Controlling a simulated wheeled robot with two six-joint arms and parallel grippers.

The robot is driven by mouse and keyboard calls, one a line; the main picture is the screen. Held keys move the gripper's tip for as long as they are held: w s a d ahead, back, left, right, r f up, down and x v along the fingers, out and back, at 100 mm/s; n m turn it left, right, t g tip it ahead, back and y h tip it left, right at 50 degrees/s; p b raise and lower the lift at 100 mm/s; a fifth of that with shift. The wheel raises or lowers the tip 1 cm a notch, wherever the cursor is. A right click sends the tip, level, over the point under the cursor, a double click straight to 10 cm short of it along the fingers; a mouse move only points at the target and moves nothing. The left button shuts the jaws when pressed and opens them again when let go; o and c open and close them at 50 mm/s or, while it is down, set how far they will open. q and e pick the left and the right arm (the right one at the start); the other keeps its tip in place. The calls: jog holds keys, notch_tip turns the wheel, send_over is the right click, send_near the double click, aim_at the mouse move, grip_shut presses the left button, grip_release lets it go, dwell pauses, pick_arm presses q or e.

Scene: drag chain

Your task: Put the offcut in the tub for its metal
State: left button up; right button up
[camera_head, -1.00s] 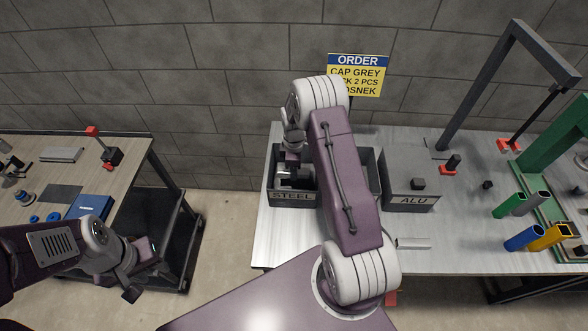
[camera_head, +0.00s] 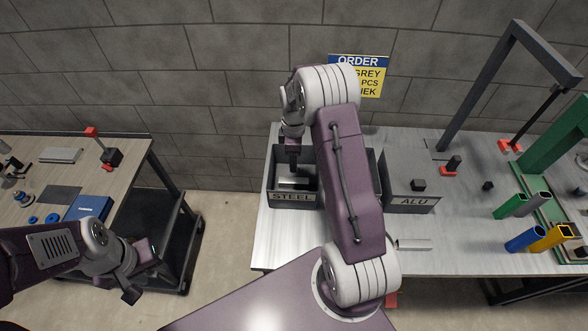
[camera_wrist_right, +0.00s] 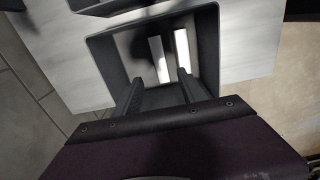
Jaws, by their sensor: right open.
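The dark steel tub (camera_head: 291,197), labelled STEEL, stands at the left of the bench. Two bright metal strips lie inside it in the right wrist view, a left one (camera_wrist_right: 159,60) and a right one (camera_wrist_right: 182,53). I cannot tell which is the offcut. In the head view a silvery piece (camera_head: 291,184) shows on the tub floor. My right gripper (camera_head: 293,170) is over this tub; its fingers are apart and empty in the wrist view (camera_wrist_right: 158,85). The ALU tub (camera_head: 412,203) stands to the right. My left gripper (camera_head: 140,272) is far left, away from the tubs.
A silver bar (camera_head: 414,244) lies on the bench in front of the ALU tub. Coloured tubes (camera_head: 525,238) and a dark frame (camera_head: 480,85) stand at the right. A second table (camera_head: 60,180) is at the left. My right arm hides part of the steel tub.

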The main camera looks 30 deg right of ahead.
notch_tip(320, 180, up, 6)
jog(key=s+a+m, duration=0.5)
jog(key=s+m, duration=0.1)
jog(key=s, duration=0.3)
jog(key=s+a+m+t, duration=0.1)
jog(key=s+a+m, duration=0.4)
jog(key=s, duration=0.4)
jog(key=shift+s+a+m, duration=0.15)
jog(key=shift+a+m, duration=0.25)
jog(key=shift+a, duration=0.1)
jog(key=shift+s+r, duration=0.15)
